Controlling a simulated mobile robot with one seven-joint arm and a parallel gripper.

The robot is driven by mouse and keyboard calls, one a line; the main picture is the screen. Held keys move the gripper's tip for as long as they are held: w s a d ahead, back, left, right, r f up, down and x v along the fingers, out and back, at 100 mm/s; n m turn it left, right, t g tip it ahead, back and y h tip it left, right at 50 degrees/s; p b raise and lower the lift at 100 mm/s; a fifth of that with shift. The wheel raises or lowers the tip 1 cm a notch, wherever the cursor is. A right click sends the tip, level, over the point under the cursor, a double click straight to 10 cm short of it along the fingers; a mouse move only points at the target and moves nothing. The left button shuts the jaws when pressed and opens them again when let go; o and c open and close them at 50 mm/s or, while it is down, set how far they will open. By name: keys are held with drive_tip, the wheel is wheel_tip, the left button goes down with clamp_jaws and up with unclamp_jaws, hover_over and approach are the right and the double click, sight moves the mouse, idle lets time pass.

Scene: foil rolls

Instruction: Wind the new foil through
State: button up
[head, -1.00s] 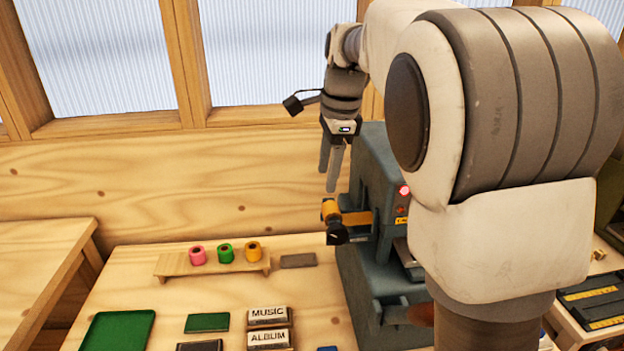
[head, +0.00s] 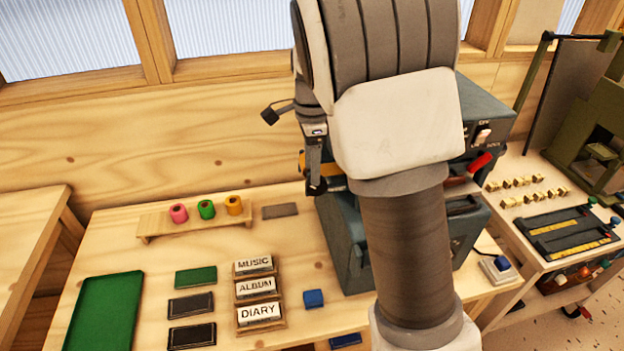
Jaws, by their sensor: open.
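The dark blue-grey foil machine (head: 338,238) stands on the wooden table, largely hidden behind my arm. On its left side a bit of gold foil roll (head: 302,162) shows, with a black end piece (head: 317,186) below it. My gripper (head: 315,168) is open beside this roll, pointing down. One finger shows; the rest is behind my arm, and I cannot tell whether it touches the roll. Pink (head: 179,213), green (head: 206,209) and gold (head: 233,205) foil rolls stand on a small wooden rack (head: 160,231) to the left.
A green tray (head: 104,312), dark covers (head: 190,305) and title blocks reading MUSIC, ALBUM and DIARY (head: 258,288) lie in front. The machine has a red-handled lever (head: 481,162) at right. A side table holds brass type (head: 528,190). Free table shows around the rack.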

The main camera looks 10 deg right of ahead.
drive_tip(key=shift+f, duration=2.2)
drive_tip(key=shift+c, duration=0.3)
clamp_jaws()
